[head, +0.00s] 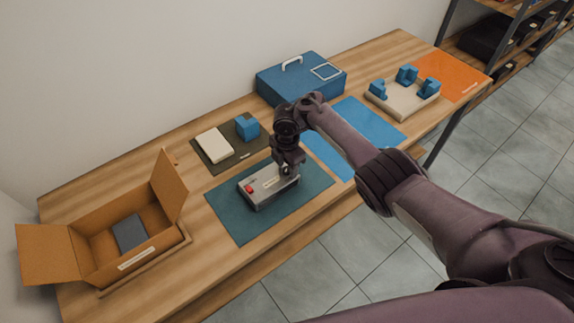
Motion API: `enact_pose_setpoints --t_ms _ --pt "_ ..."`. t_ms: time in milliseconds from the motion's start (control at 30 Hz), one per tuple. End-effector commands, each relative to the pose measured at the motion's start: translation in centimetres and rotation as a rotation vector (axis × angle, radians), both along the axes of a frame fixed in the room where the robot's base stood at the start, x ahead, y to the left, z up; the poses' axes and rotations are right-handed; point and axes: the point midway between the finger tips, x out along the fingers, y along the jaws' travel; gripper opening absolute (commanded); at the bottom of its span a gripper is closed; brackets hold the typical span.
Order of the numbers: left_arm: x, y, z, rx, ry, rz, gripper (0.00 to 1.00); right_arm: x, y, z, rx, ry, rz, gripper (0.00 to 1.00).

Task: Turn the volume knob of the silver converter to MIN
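The silver converter (257,194), a small grey box with a red part near its left end and a pale label on top, lies on a dark teal mat (233,226). My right gripper (287,172) is over the converter's right end, pointing down, very close to or touching it. The gripper covers that end, so the volume knob is hidden and its setting does not show. I cannot tell whether the fingers are open or shut. My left gripper is not in view.
An open cardboard box (85,255) holding a dark block stands at the left. A blue case (300,78) stands behind. A cream block and a blue cube lie on a dark mat (222,166). A beige tray (402,103) with blue blocks and an orange mat (450,75) are at the right.

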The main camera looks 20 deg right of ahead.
Motion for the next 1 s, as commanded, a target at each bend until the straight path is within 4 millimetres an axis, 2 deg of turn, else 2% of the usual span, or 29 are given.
enact_pose_setpoints --t_ms 133,233,600,733,1000 --pt "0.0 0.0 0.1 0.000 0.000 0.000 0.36 0.0 0.0 0.2 0.001 0.000 0.000 0.47" --pt "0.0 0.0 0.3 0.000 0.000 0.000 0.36 0.1 0.0 1.2 0.003 -0.001 -0.001 0.47" --pt "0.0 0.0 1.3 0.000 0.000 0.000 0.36 0.1 0.1 7.0 0.002 -0.002 0.000 0.47" --pt "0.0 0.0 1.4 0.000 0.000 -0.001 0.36 0.0 0.0 7.7 0.000 0.000 0.000 0.47" --pt "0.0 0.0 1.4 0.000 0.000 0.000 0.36 0.0 0.0 7.8 0.000 0.000 0.000 0.47"
